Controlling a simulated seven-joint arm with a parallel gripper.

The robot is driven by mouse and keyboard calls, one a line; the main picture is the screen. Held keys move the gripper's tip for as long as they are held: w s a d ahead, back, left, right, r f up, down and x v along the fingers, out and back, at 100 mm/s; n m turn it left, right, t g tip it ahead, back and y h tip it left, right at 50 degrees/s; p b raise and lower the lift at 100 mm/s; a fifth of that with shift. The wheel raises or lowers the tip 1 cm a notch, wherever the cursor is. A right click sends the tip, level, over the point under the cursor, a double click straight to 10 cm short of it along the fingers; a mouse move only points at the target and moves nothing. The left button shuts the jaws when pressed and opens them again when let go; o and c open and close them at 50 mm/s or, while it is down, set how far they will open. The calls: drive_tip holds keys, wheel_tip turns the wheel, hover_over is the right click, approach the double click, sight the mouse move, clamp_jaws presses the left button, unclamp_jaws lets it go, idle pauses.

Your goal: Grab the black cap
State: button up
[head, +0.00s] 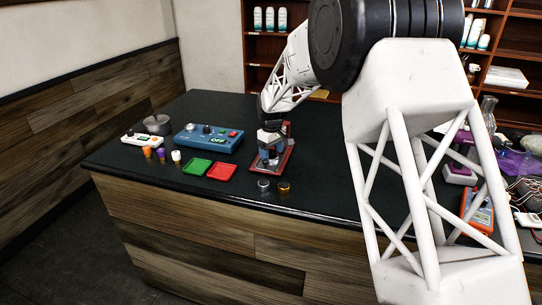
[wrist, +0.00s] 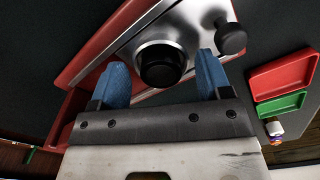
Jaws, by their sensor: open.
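The black cap (wrist: 162,64) is a round black piece set on top of a red and silver brewer (wrist: 180,22), seen in the wrist view. My gripper (wrist: 161,76) is open, with one blue fingertip on each side of the cap. A gap shows between the cap and each finger, and I cannot tell the height difference. In the head view the red brewer (head: 284,160) stands on the dark counter under my gripper (head: 271,127), which largely hides its top; the cap cannot be made out there.
A round black knob (wrist: 231,38) sits on the brewer close to the right finger. A green tray (head: 196,166) and a red tray (head: 221,171) lie left of the brewer. A blue control box (head: 208,138) is behind them. Two small round caps (head: 264,185) (head: 284,187) lie in front.

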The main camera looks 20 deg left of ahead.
sight(272, 152)
drive_tip(key=c, duration=1.1)
drive_tip(key=shift+o, duration=0.2)
drive_tip(key=shift+r, duration=0.15)
drive_tip(key=shift+r, duration=1.75)
drive_tip(key=s+d, duration=0.2)
drive_tip(key=s, duration=0.2)
drive_tip(key=s+d+r, duration=0.1)
drive_tip(key=s+d, duration=0.2)
drive_tip(key=s, duration=0.2)
drive_tip(key=s+d, duration=0.2)
drive_tip(key=s, duration=0.3)
drive_tip(key=shift+d+r, duration=0.15)
drive_tip(key=shift+d, duration=0.15)
